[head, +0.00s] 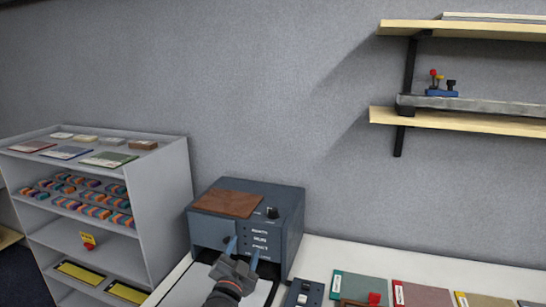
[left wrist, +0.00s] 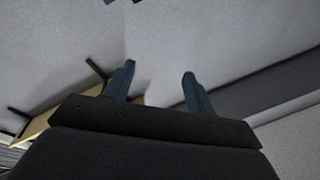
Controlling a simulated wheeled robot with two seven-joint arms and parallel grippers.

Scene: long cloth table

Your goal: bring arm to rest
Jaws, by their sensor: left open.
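My left gripper (head: 242,246) is in the lower middle of the head view, in front of a blue-grey box-shaped device (head: 290,232) on the white table. Its two fingers are apart with nothing between them. I cannot tell whether a finger touches the device. My right gripper is not in view.
The device carries a brown sheet (head: 227,203). A grey shelf unit (head: 160,210) with small coloured items stands at left. Wall shelves (head: 460,122) hang at upper right. Coloured folders (head: 425,295) and a small dark box (head: 304,294) lie on the white table (head: 330,258).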

